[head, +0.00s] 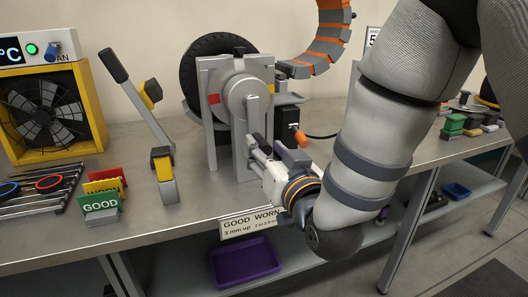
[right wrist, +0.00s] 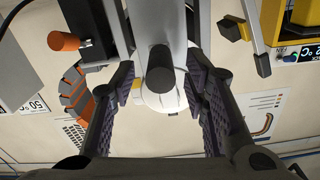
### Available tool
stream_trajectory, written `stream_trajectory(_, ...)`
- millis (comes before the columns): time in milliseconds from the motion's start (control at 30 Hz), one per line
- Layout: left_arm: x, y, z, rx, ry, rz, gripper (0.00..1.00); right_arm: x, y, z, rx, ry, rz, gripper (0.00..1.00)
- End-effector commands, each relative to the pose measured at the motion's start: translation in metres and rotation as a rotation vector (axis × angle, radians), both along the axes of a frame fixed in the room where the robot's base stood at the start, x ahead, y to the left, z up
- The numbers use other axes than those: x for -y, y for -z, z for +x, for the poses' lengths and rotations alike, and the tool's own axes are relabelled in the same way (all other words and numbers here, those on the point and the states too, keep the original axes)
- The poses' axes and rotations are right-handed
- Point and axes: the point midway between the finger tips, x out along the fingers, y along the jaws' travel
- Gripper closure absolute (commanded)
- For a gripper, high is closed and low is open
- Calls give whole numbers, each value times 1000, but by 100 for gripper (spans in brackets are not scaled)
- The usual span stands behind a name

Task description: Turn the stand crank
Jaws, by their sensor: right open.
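The grey clamp stand (head: 206,112) stands on the bench with a round grey hub (head: 237,92) on its front. A dark, round-ended crank handle (right wrist: 160,76) points towards the camera in the right wrist view, in front of grey stand parts. My right gripper (head: 258,152) is low at the stand's front right. It also shows in the right wrist view (right wrist: 160,68), open, with one finger on each side of the handle and visible gaps. Whether the handle is fully between the pads in depth is unclear. My left gripper is out of view.
A black tyre (head: 200,62) is behind the stand. A black box with an orange knob (head: 300,137) is close to the right gripper. A tall lever (head: 135,95) and a yellow fan (head: 45,112) are left. Bare bench lies in front of the stand.

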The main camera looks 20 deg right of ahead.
Motion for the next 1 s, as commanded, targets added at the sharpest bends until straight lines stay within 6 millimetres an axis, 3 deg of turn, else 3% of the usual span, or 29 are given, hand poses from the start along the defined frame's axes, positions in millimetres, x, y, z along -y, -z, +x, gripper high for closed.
stream_trajectory(367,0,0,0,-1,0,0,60,0,1,10,-2,0,-1,61)
stream_trajectory(533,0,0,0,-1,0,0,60,0,1,10,-2,0,0,100)
stream_trajectory(767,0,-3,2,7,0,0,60,-2,-1,9,-1,0,27,100)
stream_trajectory(1000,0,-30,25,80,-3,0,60,-26,-12,8,-5,-1,351,100)
